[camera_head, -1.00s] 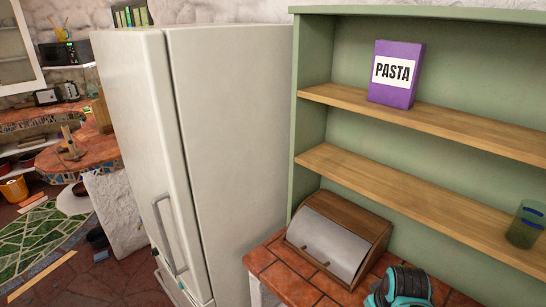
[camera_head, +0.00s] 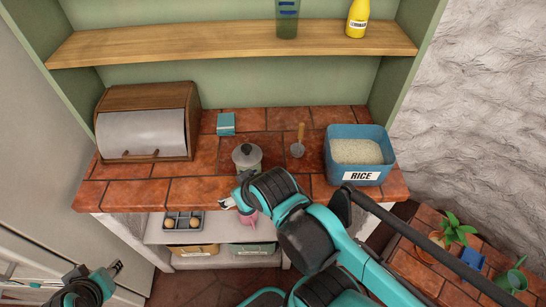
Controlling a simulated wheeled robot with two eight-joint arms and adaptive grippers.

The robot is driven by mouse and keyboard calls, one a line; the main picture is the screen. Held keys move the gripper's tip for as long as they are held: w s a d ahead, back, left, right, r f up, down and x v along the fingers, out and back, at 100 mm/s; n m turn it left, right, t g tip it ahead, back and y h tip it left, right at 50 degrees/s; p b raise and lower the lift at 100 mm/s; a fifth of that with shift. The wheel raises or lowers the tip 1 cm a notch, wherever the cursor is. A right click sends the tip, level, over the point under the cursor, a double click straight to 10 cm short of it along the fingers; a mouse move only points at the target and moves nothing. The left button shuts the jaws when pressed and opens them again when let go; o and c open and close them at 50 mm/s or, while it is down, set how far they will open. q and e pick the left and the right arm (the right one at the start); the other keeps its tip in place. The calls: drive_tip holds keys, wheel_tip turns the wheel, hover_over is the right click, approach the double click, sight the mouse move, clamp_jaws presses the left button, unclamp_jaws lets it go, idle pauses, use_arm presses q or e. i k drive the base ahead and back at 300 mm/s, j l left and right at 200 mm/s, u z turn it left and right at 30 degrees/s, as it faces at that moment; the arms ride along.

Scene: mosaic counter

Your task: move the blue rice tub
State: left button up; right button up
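The blue rice tub (camera_head: 338,160) stands upright at the right end of the tiled counter. It is open at the top, full of pale rice, and has a white RICE label on its front. My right arm reaches in from the lower right, and its gripper (camera_head: 230,203) is at the counter's front edge, left of the tub and apart from it. Its fingers are small and partly hidden, so I cannot tell if they are open. My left gripper (camera_head: 115,268) is low at the left, far from the tub; its finger state is unclear.
On the counter (camera_head: 200,190) are a bread box (camera_head: 150,120), a teal box (camera_head: 226,123), a lidded pot (camera_head: 247,157) and a scoop (camera_head: 298,148). A wooden shelf (camera_head: 230,42) runs above. A lower shelf holds an egg tray (camera_head: 182,222). Potted plants (camera_head: 452,232) stand lower right.

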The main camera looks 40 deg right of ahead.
sight(357, 155)
drive_tip(key=z, duration=2.35)
